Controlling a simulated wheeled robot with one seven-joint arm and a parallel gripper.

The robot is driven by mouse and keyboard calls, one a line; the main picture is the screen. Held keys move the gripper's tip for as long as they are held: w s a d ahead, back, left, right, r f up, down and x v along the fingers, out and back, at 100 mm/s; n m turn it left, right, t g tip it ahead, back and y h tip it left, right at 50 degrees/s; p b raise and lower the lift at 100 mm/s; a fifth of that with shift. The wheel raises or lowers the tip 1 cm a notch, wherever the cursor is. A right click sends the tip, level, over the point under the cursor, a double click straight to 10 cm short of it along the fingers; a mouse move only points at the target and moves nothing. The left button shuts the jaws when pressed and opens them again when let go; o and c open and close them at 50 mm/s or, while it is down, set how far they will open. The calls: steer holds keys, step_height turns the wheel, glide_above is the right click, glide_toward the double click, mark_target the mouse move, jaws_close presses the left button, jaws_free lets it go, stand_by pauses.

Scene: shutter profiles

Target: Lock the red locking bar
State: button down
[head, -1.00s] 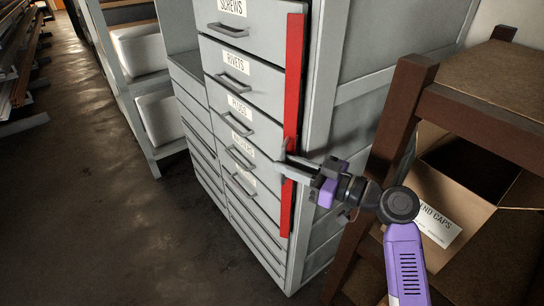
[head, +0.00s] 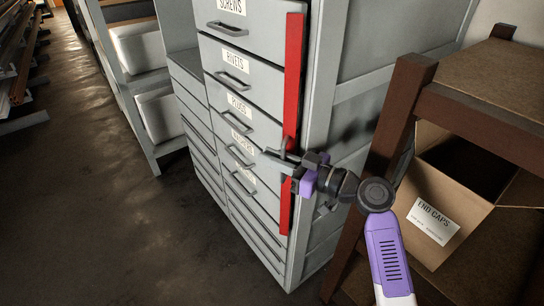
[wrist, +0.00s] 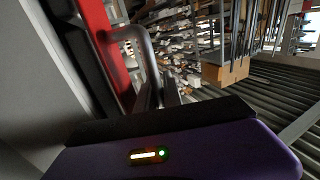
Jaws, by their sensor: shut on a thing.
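The red locking bar (head: 293,80) stands upright along the right edge of the grey drawer cabinet's front. It also shows at the upper left of the wrist view (wrist: 97,40). A bent grey metal handle (wrist: 148,52) projects from the bar. My gripper (head: 282,158) is at the bar's lower-middle part, with its fingers shut on this handle. The gripper hides a short stretch of the bar, and the bar's lower part (head: 285,213) shows below it. I cannot tell whether the bar lies flush against the drawers.
The drawer fronts (head: 241,84) have grey pull handles and look closed. A brown shelf post (head: 400,110) and an open carton labelled END CAPS (head: 460,195) stand close to my arm on the right. The floor (head: 90,210) at left is clear.

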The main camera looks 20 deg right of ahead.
steer(key=shift+w, duration=0.1)
steer(key=w+m+t+h+p, duration=0.1)
steer(key=m+h+p, duration=0.1)
steer(key=h, duration=0.1)
steer(key=w+m+t+h+p, duration=0.1)
steer(key=m+h+p, duration=0.1)
steer(key=h, duration=0.1)
steer(key=w+d+m+t+h+p, duration=0.1)
steer(key=m+h+p, duration=0.1)
steer(key=p, duration=0.1)
steer(key=shift+r+t+h, duration=0.25)
steer(key=shift+t+h, duration=0.15)
steer(key=shift+d+f+m+h+p, duration=0.1)
steer(key=shift+f+m+h+p, duration=0.05)
steer(key=shift+m+h+p, duration=0.2)
steer(key=c, duration=1.8)
jaws_free()
